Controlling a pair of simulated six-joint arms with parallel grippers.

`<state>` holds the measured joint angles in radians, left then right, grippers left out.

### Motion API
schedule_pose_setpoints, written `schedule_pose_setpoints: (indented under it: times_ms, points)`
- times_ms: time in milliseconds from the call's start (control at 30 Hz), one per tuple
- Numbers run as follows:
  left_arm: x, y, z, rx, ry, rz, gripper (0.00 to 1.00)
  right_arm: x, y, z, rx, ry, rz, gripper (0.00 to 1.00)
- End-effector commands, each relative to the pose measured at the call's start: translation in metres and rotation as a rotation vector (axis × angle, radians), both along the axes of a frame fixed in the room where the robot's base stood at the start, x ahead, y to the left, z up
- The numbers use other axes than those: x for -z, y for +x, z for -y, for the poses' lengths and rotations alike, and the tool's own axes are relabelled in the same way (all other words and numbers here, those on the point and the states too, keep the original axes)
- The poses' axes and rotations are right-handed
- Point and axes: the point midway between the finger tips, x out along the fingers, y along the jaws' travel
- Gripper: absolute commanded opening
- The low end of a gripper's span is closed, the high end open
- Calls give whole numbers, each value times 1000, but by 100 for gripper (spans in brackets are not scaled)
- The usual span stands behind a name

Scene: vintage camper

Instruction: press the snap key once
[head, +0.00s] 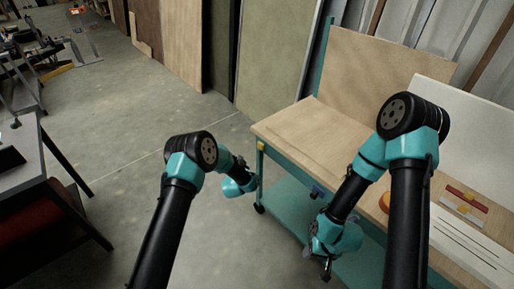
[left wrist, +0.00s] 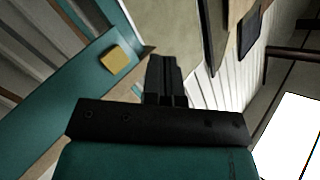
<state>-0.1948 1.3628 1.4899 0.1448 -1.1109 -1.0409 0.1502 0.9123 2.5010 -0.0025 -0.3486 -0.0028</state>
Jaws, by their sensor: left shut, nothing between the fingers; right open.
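I cannot tell for sure which thing is the snap key. A small yellow square block sits on the teal table frame in the left wrist view (left wrist: 115,60); a small yellow patch (head: 261,146) shows on the table's front left corner in the head view. My left gripper (head: 245,184) is beside that corner, its fingers hard to make out there. In the left wrist view its black fingers (left wrist: 166,70) are shut and empty, to the right of the yellow block and apart from it in the picture. My right gripper (head: 327,268) hangs open and empty at the table's front side.
The wooden tabletop (head: 310,135) is mostly bare at its left end. An orange round thing (head: 384,202), partly behind my right arm, and a red and yellow piece (head: 465,197) lie farther right. A dark bench (head: 25,150) stands at left, with open floor between.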

Motion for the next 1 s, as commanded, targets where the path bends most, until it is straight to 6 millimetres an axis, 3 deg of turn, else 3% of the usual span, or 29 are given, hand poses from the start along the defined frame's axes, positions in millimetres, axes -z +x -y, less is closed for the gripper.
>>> schedule_pose_setpoints:
  times_ms: [467,1000]
  points:
    - [0,4,5,0,-2,-2,0,0,0,0,0,0,0,57]
    - [0,38,50,1,-3,-2,0,0,0,0,0,0,0,57]
